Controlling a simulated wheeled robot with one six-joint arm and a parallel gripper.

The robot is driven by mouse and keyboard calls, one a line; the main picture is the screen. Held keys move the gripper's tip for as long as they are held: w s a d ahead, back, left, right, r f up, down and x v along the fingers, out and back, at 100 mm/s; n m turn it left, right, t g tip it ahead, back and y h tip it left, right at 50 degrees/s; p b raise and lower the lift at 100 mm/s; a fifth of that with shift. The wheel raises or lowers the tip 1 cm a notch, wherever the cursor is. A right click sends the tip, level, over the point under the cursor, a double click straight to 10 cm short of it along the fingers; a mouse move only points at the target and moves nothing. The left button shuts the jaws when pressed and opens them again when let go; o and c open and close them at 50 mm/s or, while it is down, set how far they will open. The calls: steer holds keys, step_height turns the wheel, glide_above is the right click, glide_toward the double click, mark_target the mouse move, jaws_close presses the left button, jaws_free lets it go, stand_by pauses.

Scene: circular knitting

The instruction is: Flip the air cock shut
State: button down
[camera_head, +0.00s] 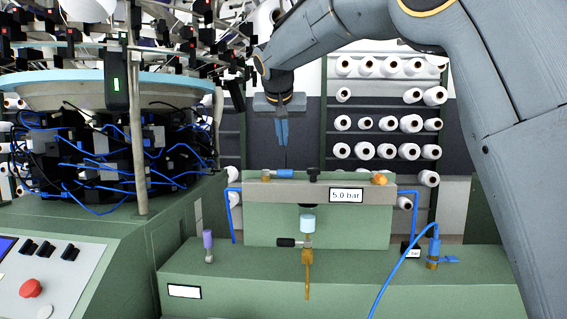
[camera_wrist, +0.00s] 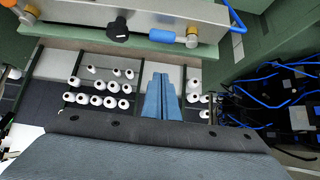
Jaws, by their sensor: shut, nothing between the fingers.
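A cock with a blue lever (camera_head: 284,173) and a brass body (camera_head: 266,176) sits on top of the grey manifold bar (camera_head: 245,191), left of the middle. The lever lies level, along the bar, pointing right. In the wrist view the blue lever (camera_wrist: 168,36) shows at the top, beside its brass fitting (camera_wrist: 194,37). My gripper (camera_head: 283,144) points down with its blue fingers together and empty. It appears above the lever in the head view, apart from it. The shut fingers also show in the wrist view (camera_wrist: 162,78).
A black knob (camera_head: 313,175) stands right of the lever, with an orange fitting (camera_head: 379,178) beyond. Below hang a black-handled valve (camera_head: 287,242) and a pale cup (camera_head: 307,224). A blue hose fitting (camera_head: 433,248) stands at right. The knitting machine (camera_head: 105,155) fills the left; yarn cones stand behind.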

mark_target(278, 173)
steer(key=p+x, duration=0.1)
steer(key=x, duration=0.2)
steer(key=p+x, duration=0.1)
steer(key=x, duration=0.2)
steer(key=s+f+p+x, duration=0.1)
steer(key=p+x, duration=0.1)
steer(key=x, duration=0.1)
steer(key=shift+s+d, duration=0.1)
steer(key=shift+d, duration=0.15)
steer(key=shift+s+a+f, duration=0.1)
steer(key=shift+s+f, duration=0.35)
steer(key=shift+s, duration=0.45)
steer(key=shift+a, duration=0.1)
